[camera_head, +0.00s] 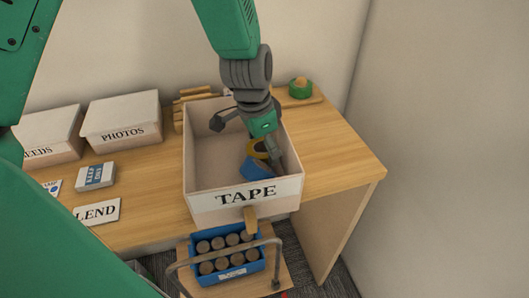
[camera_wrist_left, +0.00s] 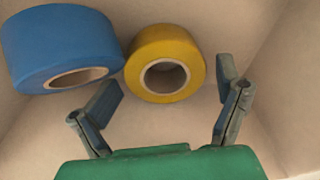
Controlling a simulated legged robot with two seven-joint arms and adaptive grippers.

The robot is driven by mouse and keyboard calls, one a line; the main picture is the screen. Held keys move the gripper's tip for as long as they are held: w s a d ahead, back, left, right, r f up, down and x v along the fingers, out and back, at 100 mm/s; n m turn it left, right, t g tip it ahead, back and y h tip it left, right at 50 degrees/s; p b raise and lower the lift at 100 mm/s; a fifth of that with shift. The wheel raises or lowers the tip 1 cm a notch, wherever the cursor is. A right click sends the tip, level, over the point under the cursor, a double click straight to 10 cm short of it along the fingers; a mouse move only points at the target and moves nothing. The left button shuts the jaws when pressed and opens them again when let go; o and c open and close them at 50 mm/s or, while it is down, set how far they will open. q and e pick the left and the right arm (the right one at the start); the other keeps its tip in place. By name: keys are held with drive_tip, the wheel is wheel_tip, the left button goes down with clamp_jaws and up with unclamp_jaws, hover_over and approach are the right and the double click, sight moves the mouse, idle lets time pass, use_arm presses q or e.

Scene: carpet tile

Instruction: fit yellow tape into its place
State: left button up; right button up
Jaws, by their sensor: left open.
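The yellow tape (camera_wrist_left: 165,42) lies inside the open box labelled TAPE (camera_head: 245,196), touching or very close to the blue tape (camera_wrist_left: 60,40) on its left. In the head view the yellow tape (camera_head: 259,148) is partly hidden by my left gripper (camera_head: 276,158), and the blue tape (camera_head: 254,170) shows just in front of it. My left gripper reaches down into the box. In the wrist view its two fingers (camera_wrist_left: 168,88) are spread, open and empty, with the yellow tape beyond the gap between them. My right gripper is not in view.
A green roll (camera_head: 300,88) sits on the desk at back right. A lidded PHOTOS box (camera_head: 122,118) and another lidded box stand left. A blue crate of several cylinders (camera_head: 228,268) is below the TAPE box. The desk's right part (camera_head: 335,160) is clear.

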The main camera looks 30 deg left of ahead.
use_arm(q)
drive_tip(key=shift+a+f, duration=0.2)
drive_tip(key=shift+a, duration=0.15)
drive_tip(key=c, duration=0.4)
drive_tip(key=shift+a, duration=0.2)
drive_tip(key=c, duration=0.9)
drive_tip(key=shift+d, duration=0.1)
drive_tip(key=shift+d, duration=0.1)
